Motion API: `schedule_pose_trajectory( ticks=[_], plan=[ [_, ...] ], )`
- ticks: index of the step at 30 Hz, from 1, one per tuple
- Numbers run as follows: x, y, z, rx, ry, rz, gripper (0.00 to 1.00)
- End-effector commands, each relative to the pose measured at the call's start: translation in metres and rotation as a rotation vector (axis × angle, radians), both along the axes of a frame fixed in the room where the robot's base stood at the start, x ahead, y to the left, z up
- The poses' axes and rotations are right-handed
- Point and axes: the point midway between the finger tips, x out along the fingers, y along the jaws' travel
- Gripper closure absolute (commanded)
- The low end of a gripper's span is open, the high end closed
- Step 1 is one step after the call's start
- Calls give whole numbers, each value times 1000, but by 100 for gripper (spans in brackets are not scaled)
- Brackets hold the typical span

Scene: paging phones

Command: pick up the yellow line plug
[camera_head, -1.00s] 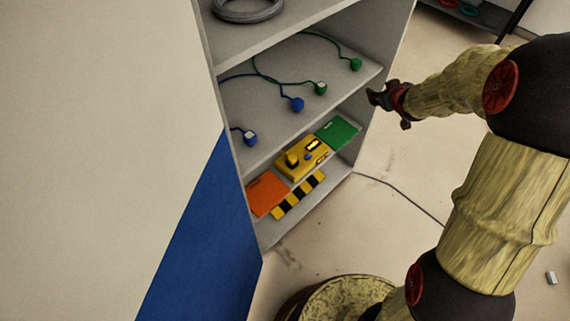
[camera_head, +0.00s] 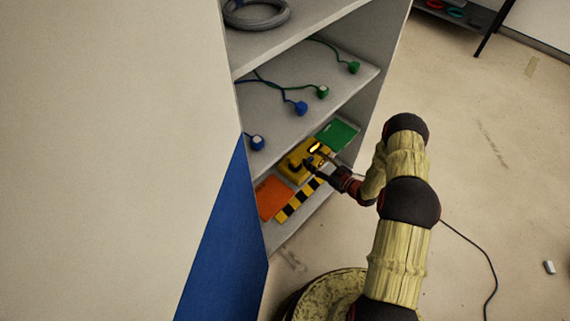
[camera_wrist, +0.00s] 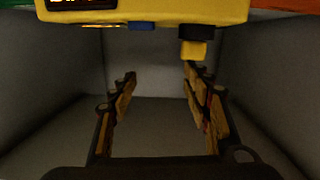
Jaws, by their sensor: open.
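The yellow box (camera_head: 289,168) with a small lit display sits on the low shelf, and its edge fills the top of the wrist view (camera_wrist: 240,10). In the wrist view, a small yellow plug (camera_wrist: 193,51) sticks out of a black socket on the box. A blue piece (camera_wrist: 141,26) shows to its left. My gripper (camera_head: 311,166) is at the box's front in the head view, where it partly hides the box. In the wrist view my gripper (camera_wrist: 160,75) is open and empty. The plug is beyond its right finger, not clearly between the fingers.
A green panel (camera_head: 338,134) and an orange panel (camera_head: 271,198) flank the box, with a black-and-yellow striped strip (camera_head: 287,213) in front. The shelf above (camera_head: 285,125) holds blue and green plugs on cords. Shelf walls stand close around.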

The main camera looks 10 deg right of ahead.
Motion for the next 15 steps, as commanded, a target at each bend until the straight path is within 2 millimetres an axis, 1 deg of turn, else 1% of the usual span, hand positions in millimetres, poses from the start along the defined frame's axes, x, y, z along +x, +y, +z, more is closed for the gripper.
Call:
schedule_pose_trajectory(
  ticks=[1,3,7,10,15],
  plan=[
    [-12,3,-11,34,-10,8,52],
    [-24,7,-19,72,-28,19,52],
    [-38,12,-27,114,-45,30,52],
    [-36,16,-28,124,-52,34,52],
    [-23,27,-29,123,-51,35,52]
  ],
)
